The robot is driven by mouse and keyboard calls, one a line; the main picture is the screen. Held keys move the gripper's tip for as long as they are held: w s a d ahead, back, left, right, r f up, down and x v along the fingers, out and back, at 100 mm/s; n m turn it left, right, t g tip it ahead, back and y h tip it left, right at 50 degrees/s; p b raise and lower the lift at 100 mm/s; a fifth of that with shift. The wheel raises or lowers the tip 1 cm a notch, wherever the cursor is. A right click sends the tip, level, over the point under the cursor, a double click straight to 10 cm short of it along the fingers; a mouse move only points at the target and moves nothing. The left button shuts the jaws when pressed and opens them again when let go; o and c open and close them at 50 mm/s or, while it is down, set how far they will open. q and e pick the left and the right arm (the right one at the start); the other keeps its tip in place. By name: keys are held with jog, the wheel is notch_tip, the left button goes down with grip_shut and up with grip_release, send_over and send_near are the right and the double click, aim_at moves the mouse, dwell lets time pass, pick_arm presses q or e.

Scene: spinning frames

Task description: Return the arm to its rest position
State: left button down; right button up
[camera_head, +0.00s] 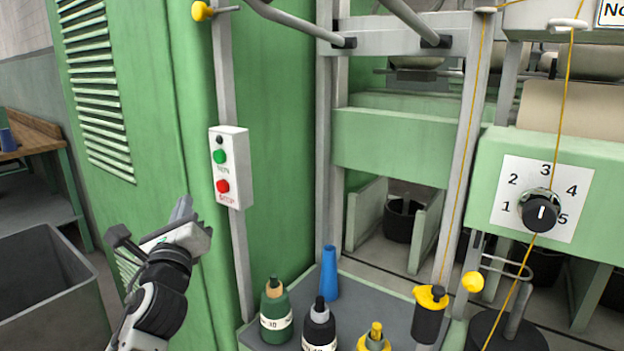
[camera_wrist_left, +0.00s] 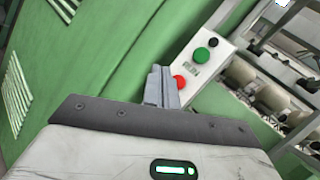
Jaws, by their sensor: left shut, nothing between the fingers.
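My left gripper (camera_head: 183,208) is raised at the lower left of the head view, in front of the green machine cabinet. Its fingers are closed together and hold nothing. In the left wrist view the shut fingers (camera_wrist_left: 161,86) point toward the white control box (camera_wrist_left: 199,77) and partly cover its red button (camera_wrist_left: 180,86). In the head view the control box (camera_head: 231,167) hangs on a grey post, right of the gripper, with a green button (camera_head: 219,157) above a red button (camera_head: 222,186). A gap shows between gripper and box in the head view. My right gripper is not in view.
A grey shelf (camera_head: 390,290) holds a green bottle (camera_head: 276,312), a black bottle (camera_head: 319,328), a yellow-topped bottle (camera_head: 375,338) and a blue cone (camera_head: 329,274). A dial (camera_head: 541,210) is at right. A grey bin (camera_head: 45,290) and wooden bench (camera_head: 30,132) stand at left.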

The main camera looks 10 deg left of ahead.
pick_arm(q)
jog(key=s+d+f+n+g+h, duration=0.2)
jog(key=s+d+f+n+h, duration=0.15)
jog(key=f, duration=0.65)
jog(key=s+d+f+n+g+h, duration=0.25)
jog(key=d+f+n, duration=0.25)
jog(key=f, duration=0.5)
jog(key=s+d+f+n+g+h, duration=0.2)
jog(key=s+d+f+n, duration=0.3)
jog(key=s+f+n, duration=0.2)
jog(key=s+d+f+n+g+h, duration=0.2)
jog(key=s+d+f+n, duration=0.4)
jog(key=s, duration=0.5)
notch_tip(320, 180, down, 2)
jog(key=shift+d+f+n+g+h, duration=0.25)
jog(key=shift+n+g, duration=0.3)
jog(key=shift+n, duration=0.6)
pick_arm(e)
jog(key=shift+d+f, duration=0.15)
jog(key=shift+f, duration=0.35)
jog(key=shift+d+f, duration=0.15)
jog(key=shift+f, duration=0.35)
pick_arm(q)
jog(key=shift+a+r, duration=0.1)
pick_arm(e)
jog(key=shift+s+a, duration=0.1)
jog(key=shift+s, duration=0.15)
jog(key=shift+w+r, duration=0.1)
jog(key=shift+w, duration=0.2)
